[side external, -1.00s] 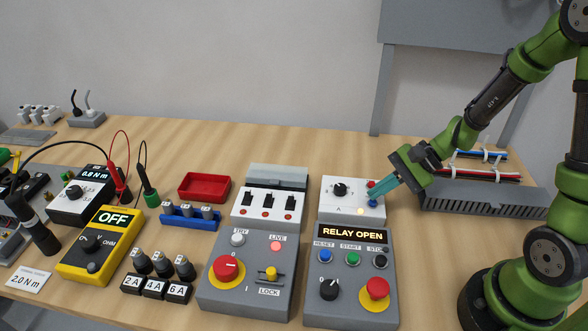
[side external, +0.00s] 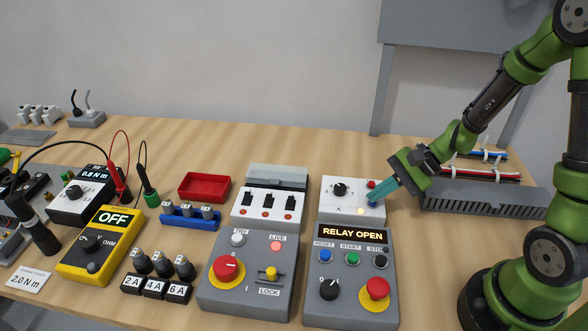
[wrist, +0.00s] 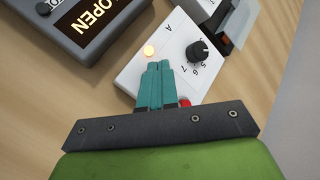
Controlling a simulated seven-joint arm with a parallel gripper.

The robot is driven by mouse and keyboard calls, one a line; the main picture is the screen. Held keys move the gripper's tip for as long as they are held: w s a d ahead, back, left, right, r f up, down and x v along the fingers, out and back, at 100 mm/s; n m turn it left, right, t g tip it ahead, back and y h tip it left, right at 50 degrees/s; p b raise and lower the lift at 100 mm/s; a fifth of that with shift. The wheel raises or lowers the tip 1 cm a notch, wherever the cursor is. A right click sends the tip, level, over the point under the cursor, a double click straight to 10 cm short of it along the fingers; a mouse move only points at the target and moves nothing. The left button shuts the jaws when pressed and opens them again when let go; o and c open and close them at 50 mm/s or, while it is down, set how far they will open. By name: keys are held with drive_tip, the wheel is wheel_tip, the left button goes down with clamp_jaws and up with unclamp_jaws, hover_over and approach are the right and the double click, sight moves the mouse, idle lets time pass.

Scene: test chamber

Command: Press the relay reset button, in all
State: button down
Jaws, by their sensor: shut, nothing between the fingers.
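The white relay unit (side external: 331,207) stands at the back of the right grey control box, with a black dial (side external: 340,189), a red button (side external: 371,184) and a lit amber lamp (side external: 360,211). My gripper (side external: 374,198) is shut and empty, its teal fingertips down at the relay's right front corner. They hide the small blue relay button there; I cannot tell whether it is pressed in. In the wrist view the closed fingertips (wrist: 159,66) lie over the white face beside the lamp (wrist: 149,50). The display (side external: 352,234) reads RELAY OPEN.
The control box has a blue RESET button (side external: 325,256), a green START button (side external: 352,258), a black STOP button (side external: 380,261) and a red emergency knob (side external: 375,289). A switch box (side external: 247,292) stands to its left. A grey cable duct (side external: 485,198) lies right of my gripper.

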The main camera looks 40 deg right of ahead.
drive_tip(key=shift+f, duration=0.2)
idle(0.4)
drive_tip(key=shift+r, duration=0.95)
drive_tip(key=shift+r, duration=2.5)
drive_tip(key=s+a+r+n+t+h, duration=0.2)
drive_tip(key=s+r+n+h, duration=0.3)
drive_tip(key=s+r+n, duration=0.4)
wheel_tip(320, 180, up, 3)
drive_tip(key=n, duration=0.2)
drive_tip(key=shift+a+n+h, duration=0.3)
